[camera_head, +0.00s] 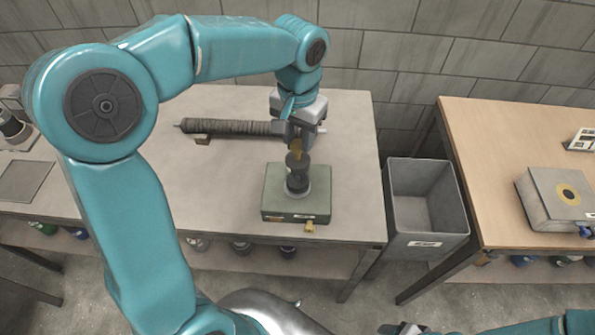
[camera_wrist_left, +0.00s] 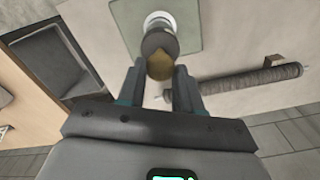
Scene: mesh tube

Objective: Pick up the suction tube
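A long dark ribbed tube (camera_head: 235,127) lies across the back of the grey table; it also shows in the left wrist view (camera_wrist_left: 250,82). A black upright cylinder (camera_head: 297,180) with a brownish top stands on a green box; its brown top (camera_wrist_left: 160,66) shows between my left fingertips in the left wrist view. My left gripper (camera_head: 298,142) points down above this cylinder, in front of the ribbed tube's right end. Its fingers are apart, with no clear grip on anything. Of my right gripper only a dark part (camera_head: 403,328) shows at the bottom edge.
The green box (camera_head: 280,205) sits near the front right of the grey table (camera_head: 215,205). A grey bin (camera_head: 427,210) stands between it and a wooden table (camera_head: 500,160) carrying a grey box (camera_head: 558,198). The table left of the green box is clear.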

